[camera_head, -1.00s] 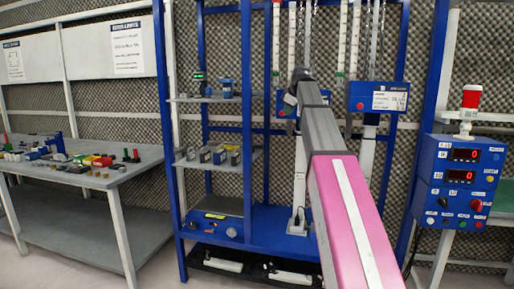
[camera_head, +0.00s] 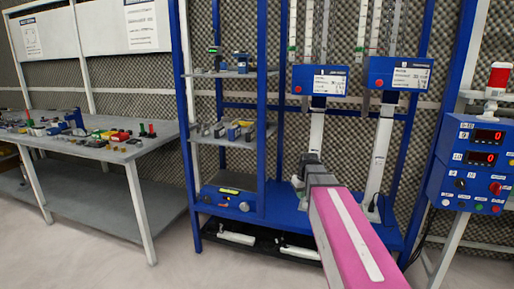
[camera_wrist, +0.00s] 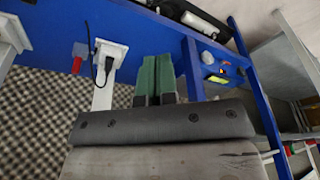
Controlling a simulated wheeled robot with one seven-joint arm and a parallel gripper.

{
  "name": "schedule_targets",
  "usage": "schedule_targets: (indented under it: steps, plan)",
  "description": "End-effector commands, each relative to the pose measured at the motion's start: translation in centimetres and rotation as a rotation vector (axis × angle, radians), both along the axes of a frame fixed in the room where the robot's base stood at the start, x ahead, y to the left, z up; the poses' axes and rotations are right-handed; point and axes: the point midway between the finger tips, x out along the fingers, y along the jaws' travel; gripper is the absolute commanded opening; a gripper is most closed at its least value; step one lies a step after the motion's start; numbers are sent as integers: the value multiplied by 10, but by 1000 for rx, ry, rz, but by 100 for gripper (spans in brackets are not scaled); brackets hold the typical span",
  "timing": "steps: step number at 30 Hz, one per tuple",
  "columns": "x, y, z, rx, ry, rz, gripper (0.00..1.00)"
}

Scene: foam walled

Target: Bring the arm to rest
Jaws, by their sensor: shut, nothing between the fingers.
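My arm, with a pink and white link, reaches forward and low from the bottom right of the head view, in front of the blue rack (camera_head: 262,150). In the wrist view my gripper (camera_wrist: 156,62) shows two green fingers side by side, shut and with nothing between them. The fingers point toward the rack's blue base shelf (camera_wrist: 55,38). In the head view the fingers are hidden behind the dark end of my arm.
A grey table (camera_head: 105,150) with small parts stands at left. Two blue boxes (camera_head: 320,80) (camera_head: 398,74) stand on white columns in the rack. A blue control panel (camera_head: 472,160) with red displays is at right. Pale floor lies open at front left.

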Motion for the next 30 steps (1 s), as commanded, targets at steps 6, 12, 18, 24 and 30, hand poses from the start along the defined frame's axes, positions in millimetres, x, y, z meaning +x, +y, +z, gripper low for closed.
schedule_targets:
  steps: [6,12,18,24,30]
  plan:
    - [-68,2,-74,-7,90,-134,0]
    - [-127,2,-127,-20,161,-253,0]
    - [-167,3,-158,-35,207,-334,0]
    - [-178,2,-167,-40,219,-361,0]
    - [-177,2,-167,-40,219,-361,0]
